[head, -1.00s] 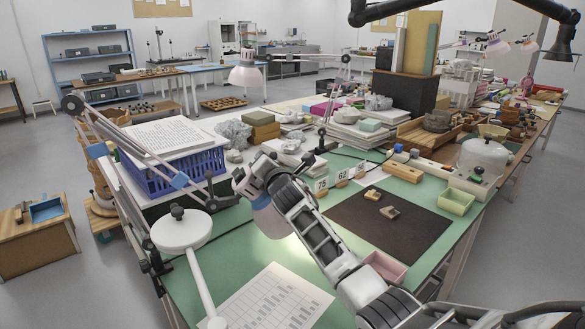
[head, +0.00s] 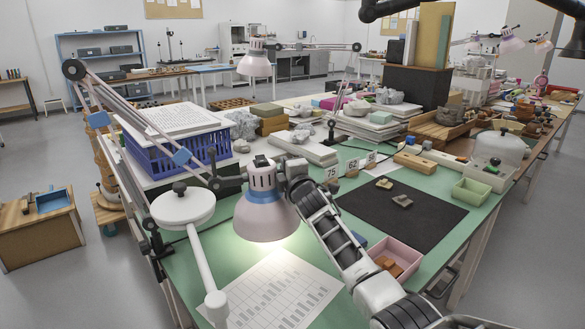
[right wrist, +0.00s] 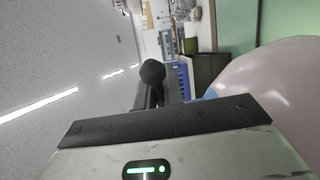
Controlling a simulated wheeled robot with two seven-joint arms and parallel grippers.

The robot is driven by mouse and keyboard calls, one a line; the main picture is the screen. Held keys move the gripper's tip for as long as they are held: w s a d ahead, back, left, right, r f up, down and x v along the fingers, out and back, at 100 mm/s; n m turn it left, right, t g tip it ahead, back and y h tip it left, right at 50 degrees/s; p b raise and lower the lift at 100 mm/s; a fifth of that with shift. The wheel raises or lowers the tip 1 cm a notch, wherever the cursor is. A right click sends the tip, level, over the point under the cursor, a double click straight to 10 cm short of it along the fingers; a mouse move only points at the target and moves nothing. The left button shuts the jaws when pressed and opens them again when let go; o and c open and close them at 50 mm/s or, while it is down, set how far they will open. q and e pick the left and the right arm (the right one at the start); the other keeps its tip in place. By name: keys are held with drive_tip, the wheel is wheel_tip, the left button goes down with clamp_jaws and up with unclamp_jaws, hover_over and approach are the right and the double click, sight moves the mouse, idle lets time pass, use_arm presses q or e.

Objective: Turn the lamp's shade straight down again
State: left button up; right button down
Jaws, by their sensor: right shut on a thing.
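The lamp's shade (head: 266,217) is pale pink with a blue band. In the head view it hangs over the printed sheet with its open rim facing down, close to level, and light falls on the sheet below. Its jointed arm (head: 140,125) comes from the left edge of the bench. In the right wrist view the shade (right wrist: 275,95) fills the right side, beside a black knob (right wrist: 152,73). My left gripper is not in view.
A white round-headed stand (head: 183,207) is just left of the shade. A blue crate (head: 180,155) stands behind it. The printed sheet (head: 275,295) lies below. A dark mat (head: 415,220) with sherds and a pink tray (head: 405,257) lie to the right.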

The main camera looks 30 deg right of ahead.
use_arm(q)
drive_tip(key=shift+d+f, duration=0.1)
use_arm(e)
drive_tip(key=shift+f, duration=0.2)
drive_tip(key=c, duration=1.5)
unclamp_jaws()
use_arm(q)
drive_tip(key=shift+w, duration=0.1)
use_arm(e)
drive_tip(key=shift+s, duration=0.1)
drive_tip(key=shift+s, duration=0.25)
use_arm(q)
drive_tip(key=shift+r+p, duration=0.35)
drive_tip(key=shift+p, duration=0.4)
use_arm(e)
drive_tip(key=s+a, duration=0.2)
drive_tip(key=s, duration=1.3)
drive_tip(key=shift+a+f, duration=0.15)
